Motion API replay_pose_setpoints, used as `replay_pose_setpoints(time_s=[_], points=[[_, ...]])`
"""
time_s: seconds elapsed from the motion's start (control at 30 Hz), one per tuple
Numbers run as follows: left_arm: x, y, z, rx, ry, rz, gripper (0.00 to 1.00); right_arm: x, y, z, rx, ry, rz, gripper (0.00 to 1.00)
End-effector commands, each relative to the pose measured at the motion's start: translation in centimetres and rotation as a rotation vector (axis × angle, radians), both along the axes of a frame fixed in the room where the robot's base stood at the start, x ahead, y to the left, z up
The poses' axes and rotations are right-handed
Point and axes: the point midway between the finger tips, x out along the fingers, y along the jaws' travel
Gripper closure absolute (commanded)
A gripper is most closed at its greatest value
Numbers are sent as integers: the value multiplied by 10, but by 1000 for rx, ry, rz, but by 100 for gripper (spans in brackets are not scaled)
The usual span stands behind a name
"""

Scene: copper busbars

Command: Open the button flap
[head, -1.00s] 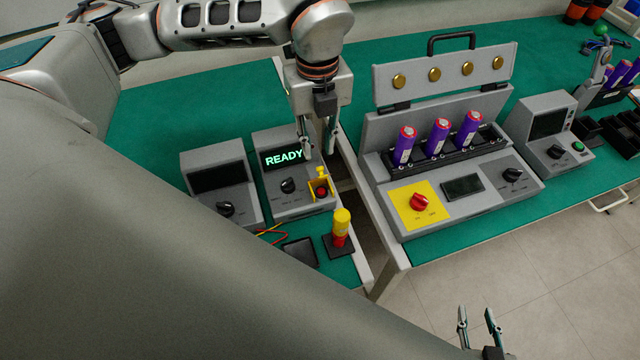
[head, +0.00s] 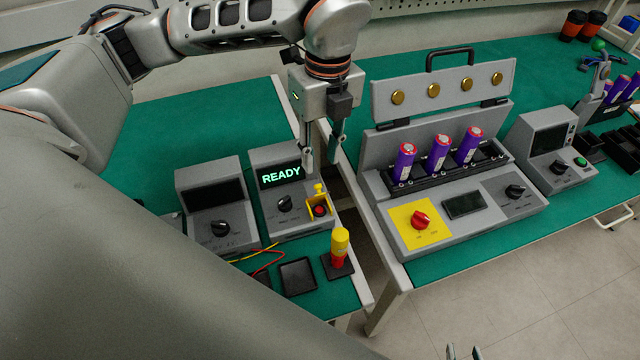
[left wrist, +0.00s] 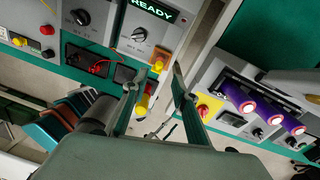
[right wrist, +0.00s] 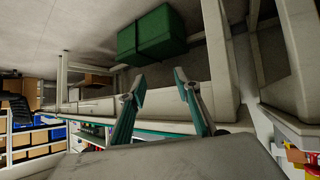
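The grey unit with the lit READY display (head: 281,175) stands near the front of the left table. A red button (head: 319,210) sits in a yellow frame at its lower right corner. A yellow flap piece (head: 320,190) stands up behind the button, which is uncovered. In the left wrist view the yellow piece (left wrist: 158,65) shows between my fingers, farther off. My left gripper (head: 321,165) is open and empty, just above and behind the flap; I cannot tell if it touches. My right gripper (right wrist: 156,77) is open and empty, away from the units.
A yellow and red beacon (head: 340,248) stands in front of the unit, near a dark tray (head: 298,276) and loose wires. A second grey unit (head: 215,205) is beside it on the left. Across a gap, a fixture (head: 465,210) holds purple cells on the right table.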

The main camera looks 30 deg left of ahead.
Motion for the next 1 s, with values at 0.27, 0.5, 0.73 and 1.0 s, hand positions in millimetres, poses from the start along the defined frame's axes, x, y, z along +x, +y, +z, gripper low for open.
replay_pose_setpoints(time_s=[0.27,0.5,0.73,1.0], points=[[-4,2,-41,1,3,-1,72,-2,1,4,4,-3,-1,67],[-4,2,-65,0,0,-2,72,7,0,10,4,-22,-3,67],[-4,3,-69,0,-2,-2,72,5,-1,7,1,-16,-2,67],[-4,3,-69,0,-2,-2,100,1,-1,2,-1,-5,-3,67]])
